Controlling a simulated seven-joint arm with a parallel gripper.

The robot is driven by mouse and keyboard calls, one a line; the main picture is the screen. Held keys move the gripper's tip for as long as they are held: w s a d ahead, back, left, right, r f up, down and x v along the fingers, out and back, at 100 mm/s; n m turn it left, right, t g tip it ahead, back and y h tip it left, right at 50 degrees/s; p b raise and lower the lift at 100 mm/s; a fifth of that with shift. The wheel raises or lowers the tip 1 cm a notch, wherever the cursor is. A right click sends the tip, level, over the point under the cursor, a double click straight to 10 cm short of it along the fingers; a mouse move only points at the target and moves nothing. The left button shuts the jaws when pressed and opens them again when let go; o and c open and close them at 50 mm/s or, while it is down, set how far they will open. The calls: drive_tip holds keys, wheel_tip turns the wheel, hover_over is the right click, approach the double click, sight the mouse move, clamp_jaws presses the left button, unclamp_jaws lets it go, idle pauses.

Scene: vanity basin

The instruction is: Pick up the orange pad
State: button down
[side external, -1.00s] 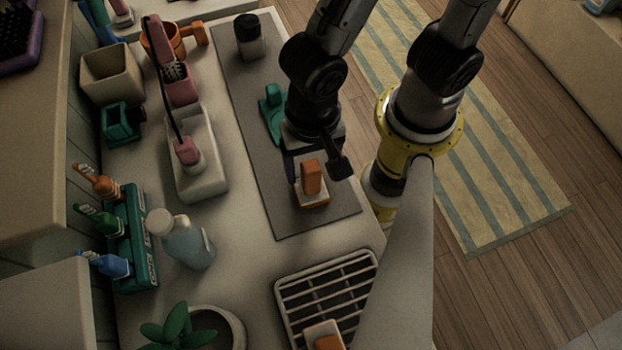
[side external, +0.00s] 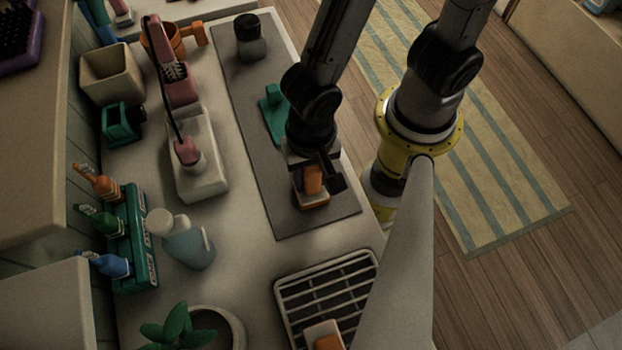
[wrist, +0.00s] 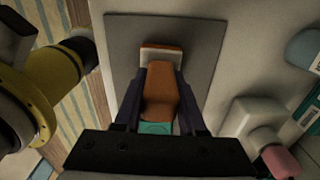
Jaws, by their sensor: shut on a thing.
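The orange pad (side external: 315,181) has an orange grip block on a pale layer with an orange edge. It is at the near end of the grey mat (side external: 330,222), and I see no clear gap under it. My gripper (side external: 311,188) is directly above it, pointing down, with its fingers around the block. In the wrist view the orange pad (wrist: 161,95) lies between the two dark fingers of my gripper (wrist: 160,82), which is shut on its block. The fingers hide part of the pad's sides.
A teal handled piece (side external: 273,113) and a dark-capped jar (side external: 249,38) stand farther along the mat. A bottle (side external: 186,243) and a pale tray with a pink-ended tool (side external: 203,185) stand left.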

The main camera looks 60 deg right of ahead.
drive_tip(key=shift+r, duration=0.1)
idle(0.4)
drive_tip(key=shift+r, duration=0.6)
drive_tip(key=s+d+r, duration=0.7)
drive_tip(key=d+r, duration=0.4)
drive_tip(key=shift+s+d+r, duration=0.3)
drive_tip(key=shift+d, duration=0.1)
drive_tip(key=c, duration=1.1)
unclamp_jaws()
clamp_jaws()
